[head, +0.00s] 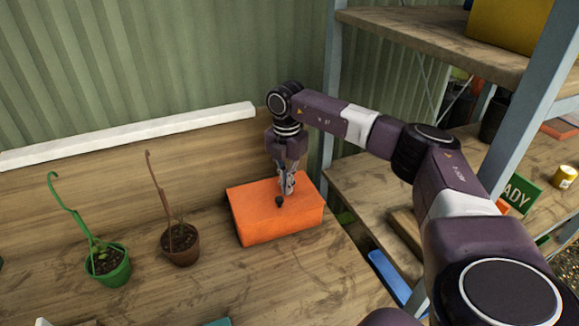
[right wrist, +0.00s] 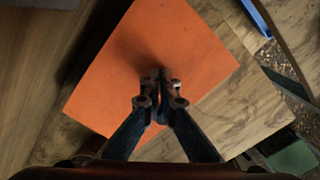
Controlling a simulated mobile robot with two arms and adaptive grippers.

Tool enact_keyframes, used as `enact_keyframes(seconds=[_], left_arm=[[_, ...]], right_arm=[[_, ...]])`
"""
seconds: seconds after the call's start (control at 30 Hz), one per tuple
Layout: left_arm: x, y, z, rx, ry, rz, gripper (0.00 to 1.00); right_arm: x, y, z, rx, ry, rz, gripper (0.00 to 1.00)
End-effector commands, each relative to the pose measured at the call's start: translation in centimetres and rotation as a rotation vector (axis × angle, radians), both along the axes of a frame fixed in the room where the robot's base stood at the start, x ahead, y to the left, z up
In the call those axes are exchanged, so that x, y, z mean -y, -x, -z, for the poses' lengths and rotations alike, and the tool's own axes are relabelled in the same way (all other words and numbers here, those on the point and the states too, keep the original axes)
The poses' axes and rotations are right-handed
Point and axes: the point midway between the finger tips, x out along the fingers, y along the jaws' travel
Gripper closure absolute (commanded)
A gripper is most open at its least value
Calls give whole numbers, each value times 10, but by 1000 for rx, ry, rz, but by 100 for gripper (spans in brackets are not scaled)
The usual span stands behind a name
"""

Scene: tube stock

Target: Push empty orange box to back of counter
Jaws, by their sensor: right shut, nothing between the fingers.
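An orange box (head: 272,226) sits on the wooden counter (head: 180,293), turned at a slight angle, at the counter's right side. Its top looks flat and closed, so its inside is not visible. My right gripper (head: 281,198) points down over the top of the box with its fingers together and nothing between them. In the right wrist view the orange box (right wrist: 155,45) fills the upper middle, and the shut fingertips (right wrist: 160,78) are over it. I cannot tell whether the tips touch it. My left gripper is not in view.
A green pot (head: 110,270) and a brown pot (head: 181,248) with plants stand left of the box. A wooden back panel with a white rail (head: 130,136) is behind. The front counter is mostly clear.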

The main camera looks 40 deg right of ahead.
Motion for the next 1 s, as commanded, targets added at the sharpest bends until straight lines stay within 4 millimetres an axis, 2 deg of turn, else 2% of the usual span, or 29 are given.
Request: enact_keyframes(seconds=[0.03,0.2,0.6,0.83,1.0], left_arm=[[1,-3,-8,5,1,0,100],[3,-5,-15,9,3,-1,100],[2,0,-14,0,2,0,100],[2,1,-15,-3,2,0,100],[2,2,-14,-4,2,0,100]], right_arm=[[-6,3,-4,-2,1,-3,100],[-20,8,-3,-1,0,0,100],[-24,9,-1,0,0,2,100],[-40,15,-1,-1,0,-2,100],[-40,15,-1,0,0,1,100]])
